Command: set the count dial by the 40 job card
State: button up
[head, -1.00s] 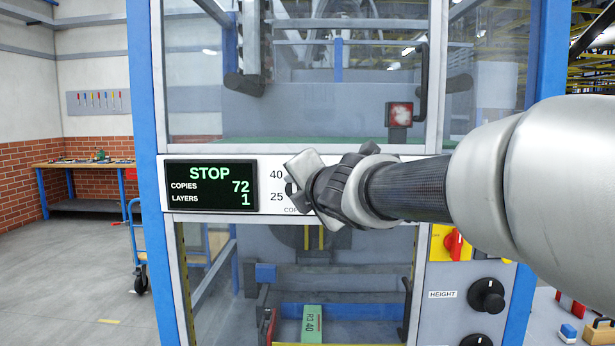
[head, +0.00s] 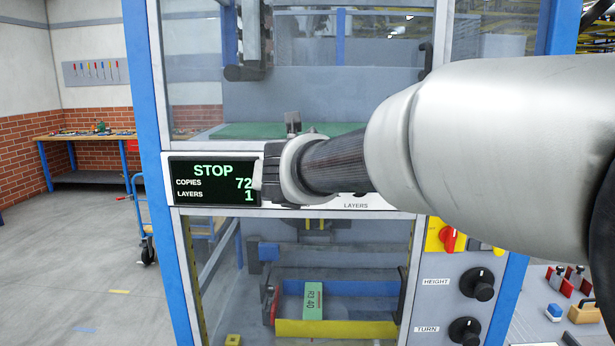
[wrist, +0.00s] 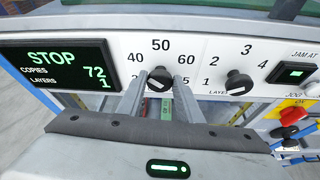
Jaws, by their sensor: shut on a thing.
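The count dial (wrist: 160,78) is a black knob on the white panel in the wrist view, with 40, 50 and 60 printed around it. My gripper (head: 278,172) is shut on this knob, one grey finger on each side. I cannot tell exactly where its pointer mark aims. In the head view my gripper and arm hide the dial. The display (head: 213,181) reads STOP, copies 72, layers 1. A green card (head: 313,300) marked R3 40 lies low inside the machine, behind the lower opening.
A red knob (head: 447,238) and black height (head: 483,284) and turn (head: 466,331) knobs sit lower right. A workbench (head: 85,140) stands far left.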

jog(key=shift+n+p, duration=0.3)
jog(key=shift+n, duration=0.1)
jog(key=shift+f+h, duration=0.15)
jog(key=shift+h, duration=0.15)
jog(key=o, duration=1)
jog(key=shift+o, duration=0.2)
jog(key=shift+s+a+r, duration=0.1)
jog(key=shift+r, duration=0.15)
